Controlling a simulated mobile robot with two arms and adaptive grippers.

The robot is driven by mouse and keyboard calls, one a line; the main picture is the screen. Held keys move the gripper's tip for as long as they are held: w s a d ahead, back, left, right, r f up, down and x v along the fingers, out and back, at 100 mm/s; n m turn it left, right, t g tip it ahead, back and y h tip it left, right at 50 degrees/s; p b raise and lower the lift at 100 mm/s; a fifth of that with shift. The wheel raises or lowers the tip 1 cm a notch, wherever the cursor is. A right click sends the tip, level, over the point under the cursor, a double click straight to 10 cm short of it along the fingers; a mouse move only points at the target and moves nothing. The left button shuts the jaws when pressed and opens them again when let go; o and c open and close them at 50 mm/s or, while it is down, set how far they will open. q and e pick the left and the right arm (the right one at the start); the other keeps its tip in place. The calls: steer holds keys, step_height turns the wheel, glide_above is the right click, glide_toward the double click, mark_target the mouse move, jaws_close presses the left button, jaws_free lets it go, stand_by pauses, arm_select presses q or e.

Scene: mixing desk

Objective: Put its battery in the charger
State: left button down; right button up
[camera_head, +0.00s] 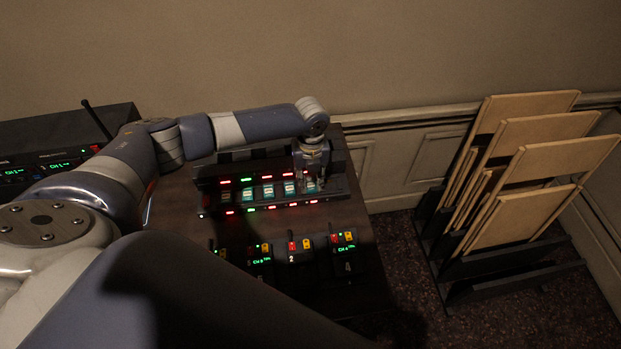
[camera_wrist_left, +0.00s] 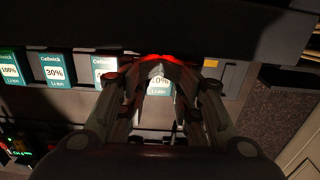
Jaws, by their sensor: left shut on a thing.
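The charger (camera_head: 212,198) is a long dark unit on the desk, with rows of red and green lights. Several batteries with teal labels, such as one battery (camera_head: 267,191), stand in its bays. In the left wrist view they show again, one battery (camera_wrist_left: 56,70) reading 30%. My left gripper (camera_head: 311,182) is over the charger's right end. In the left wrist view my left gripper (camera_wrist_left: 158,76) is shut on a teal-labelled battery (camera_wrist_left: 158,87), mostly hidden by the fingers; its label ends in 0%. I cannot tell how deep it sits in the bay. My right gripper is out of view.
Several small dark packs with red and yellow parts, one of them a pack (camera_head: 299,250) marked 2, are on the desk (camera_head: 176,215) in front of the charger. A radio receiver (camera_head: 60,160) with an antenna is at left. A rack of boards (camera_head: 525,165) stands at right.

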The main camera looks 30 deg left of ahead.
arm_select(q)
steer(key=c, duration=0.6)
jaws_free()
steer(key=shift+o, duration=0.2)
steer(key=shift+r, duration=0.1)
steer(key=shift+r+p, duration=3.35)
steer(key=shift+r, duration=0.05)
